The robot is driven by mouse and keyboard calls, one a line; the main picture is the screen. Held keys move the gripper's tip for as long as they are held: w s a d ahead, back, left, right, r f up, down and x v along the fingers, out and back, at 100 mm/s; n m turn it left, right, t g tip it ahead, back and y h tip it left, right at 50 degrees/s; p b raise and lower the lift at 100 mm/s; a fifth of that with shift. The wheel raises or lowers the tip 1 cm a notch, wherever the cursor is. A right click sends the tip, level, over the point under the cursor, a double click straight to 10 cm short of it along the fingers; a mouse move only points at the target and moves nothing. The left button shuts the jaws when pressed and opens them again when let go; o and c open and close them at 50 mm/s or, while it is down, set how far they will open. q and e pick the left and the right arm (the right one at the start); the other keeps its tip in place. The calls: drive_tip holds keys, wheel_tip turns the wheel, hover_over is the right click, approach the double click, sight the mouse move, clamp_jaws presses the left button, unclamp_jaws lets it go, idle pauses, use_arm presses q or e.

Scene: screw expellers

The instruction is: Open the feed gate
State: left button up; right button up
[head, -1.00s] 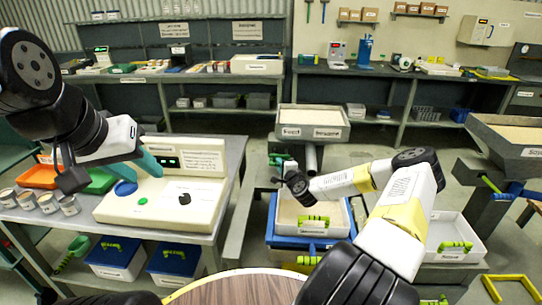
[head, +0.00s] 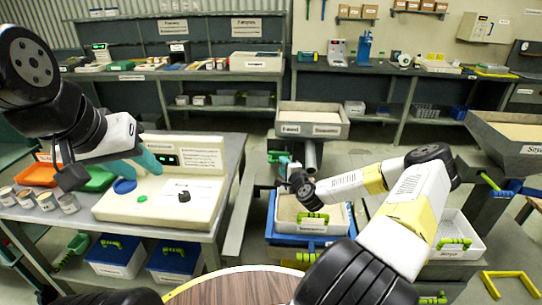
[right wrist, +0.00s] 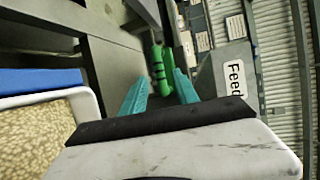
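A green ribbed handle (right wrist: 160,72) shows in the right wrist view, ahead of my right gripper and beside a grey post with a "Feed" label (right wrist: 236,78). My right gripper (right wrist: 160,92) has its two teal fingers apart, with the handle beyond and between their tips; I see no contact. In the head view the green handle (head: 278,157) is at the left side of the middle hopper (head: 312,121), with my right gripper (head: 284,168) just below it. My left gripper (head: 148,162) is over the cream control panel at left; its finger gap is unclear.
The cream control panel (head: 120,208) stands on the left table. A blue-rimmed tray of meal (head: 284,212) sits below the middle hopper, and a white bin (head: 460,228) with a green handle is to its right. Another hopper (head: 500,128) stands at far right.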

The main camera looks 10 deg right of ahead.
drive_tip(key=shift+v, duration=1.65)
drive_tip(key=s+a+r+n+g+y, duration=0.2)
drive_tip(key=s+a+r+n+g, duration=0.45)
drive_tip(key=n, duration=0.55)
drive_tip(key=s+r+n+g+h, duration=0.35)
drive_tip(key=s+r, duration=0.85)
drive_tip(key=r, duration=0.5)
drive_tip(key=s+a+r+n+y, duration=0.1)
drive_tip(key=s+r, duration=0.3)
drive_tip(key=s, duration=0.5)
drive_tip(key=s+a+r+n, duration=0.1)
drive_tip(key=s+r, duration=0.4)
drive_tip(key=s, duration=0.4)
drive_tip(key=shift+a+n+y, duration=0.2)
drive_tip(key=shift+n+y, duration=0.15)
